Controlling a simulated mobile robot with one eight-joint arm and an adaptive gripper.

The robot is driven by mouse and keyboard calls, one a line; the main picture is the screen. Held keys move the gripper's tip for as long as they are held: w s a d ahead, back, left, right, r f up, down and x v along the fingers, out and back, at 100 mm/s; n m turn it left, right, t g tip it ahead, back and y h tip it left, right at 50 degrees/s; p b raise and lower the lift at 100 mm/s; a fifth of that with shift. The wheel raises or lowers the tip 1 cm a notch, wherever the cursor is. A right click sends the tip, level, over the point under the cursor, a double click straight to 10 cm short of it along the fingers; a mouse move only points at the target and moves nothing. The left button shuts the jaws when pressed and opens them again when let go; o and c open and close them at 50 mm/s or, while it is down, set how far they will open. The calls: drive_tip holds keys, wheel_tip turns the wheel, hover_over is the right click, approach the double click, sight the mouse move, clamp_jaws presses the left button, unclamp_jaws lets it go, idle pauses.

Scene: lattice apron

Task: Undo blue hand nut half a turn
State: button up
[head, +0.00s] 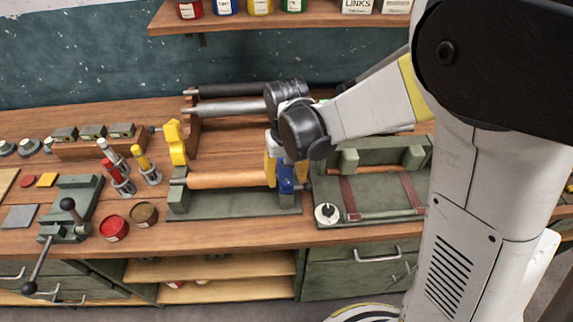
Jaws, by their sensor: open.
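The blue hand nut (286,183) is at the right end of a copper-coloured roller (225,180) that lies across a green stand (225,206). My gripper (286,174) is over the nut, pointing down from above. Its yellow-marked fingers are apart, one on the left of the nut and one on the right. I cannot tell whether either finger touches the nut. The fingers and wrist hide part of the nut and of the roller's end.
A yellow lever-like part (175,143) stands at the roller's left. Grey rollers (232,107) lie behind on a wooden rack. A green frame (385,216) stands close on the right. Red (114,228) and brown (144,214) tins stand front left, near a lever vise (68,225). A shelf (270,17) hangs above.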

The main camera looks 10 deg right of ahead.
sight(287, 180)
wheel_tip(287, 180, up, 11)
idle(0.3)
wheel_tip(287, 180, down, 12)
drive_tip(key=m+b, duration=0.5)
drive_tip(key=shift+b, duration=0.35)
